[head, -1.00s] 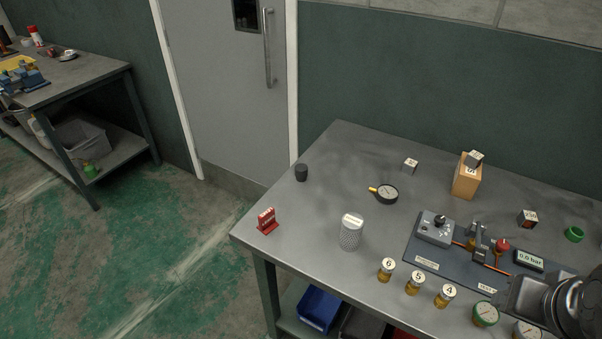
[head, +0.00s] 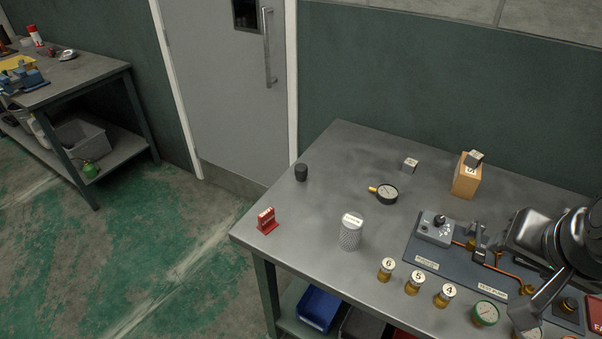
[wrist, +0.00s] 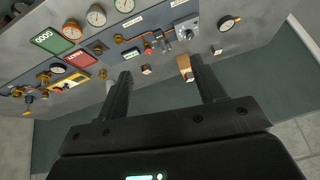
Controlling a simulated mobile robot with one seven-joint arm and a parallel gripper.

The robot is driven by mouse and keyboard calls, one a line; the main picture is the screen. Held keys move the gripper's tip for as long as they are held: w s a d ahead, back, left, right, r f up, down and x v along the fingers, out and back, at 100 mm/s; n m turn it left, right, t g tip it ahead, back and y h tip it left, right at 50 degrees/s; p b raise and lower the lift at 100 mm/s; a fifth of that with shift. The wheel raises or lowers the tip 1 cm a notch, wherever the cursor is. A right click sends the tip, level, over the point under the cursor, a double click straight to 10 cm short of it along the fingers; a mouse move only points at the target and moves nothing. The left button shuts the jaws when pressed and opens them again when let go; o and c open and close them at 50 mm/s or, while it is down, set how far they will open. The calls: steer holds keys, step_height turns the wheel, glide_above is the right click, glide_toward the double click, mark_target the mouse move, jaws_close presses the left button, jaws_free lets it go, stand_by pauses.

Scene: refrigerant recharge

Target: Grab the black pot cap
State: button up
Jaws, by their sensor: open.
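A small black cylindrical cap (head: 301,172) stands upright near the left edge of the grey table (head: 330,215) in the head view. Nothing touches it. I cannot make it out in the wrist view. My gripper (wrist: 160,66) is open and empty in the wrist view, its two dark fingers wide apart above the table. In the head view my arm is at the right side, over the test board, far to the right of the cap.
A perforated silver canister (head: 350,232), a red stand (head: 267,220) and a dial gauge (head: 386,194) stand near the cap. A wooden block (head: 466,178) stands farther back. Numbered brass pieces (head: 415,283) line the front edge. The table between cap and gauge is clear.

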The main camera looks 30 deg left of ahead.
steer(key=w+a+m+t+y, duration=0.1)
steer(key=w+a+m+y, duration=0.2)
steer(key=w+a+m, duration=0.85)
steer(key=w+a+f+m+y, duration=0.1)
steer(key=w+a+m+y, duration=0.35)
steer(key=a, duration=1.45)
steer(key=w+a+m+t+y, duration=0.1)
steer(key=w+a+m+y, duration=0.2)
steer(key=w+a+m, duration=0.9)
steer(key=n, duration=0.4)
glide_toward(299, 166)
steer(key=shift+w+f, duration=0.2)
steer(key=shift+w, duration=0.25)
steer(key=shift+w+a+f, duration=0.1)
steer(key=shift+a+f, duration=0.05)
steer(key=shift+f, duration=0.1)
steer(key=x, duration=0.9)
steer(key=shift+a+f, duration=0.15)
steer(key=shift+a, duration=0.05)
steer(key=shift+w+a+f, duration=0.25)
steer(key=shift+a, duration=0.15)
steer(key=c, duration=1.1)
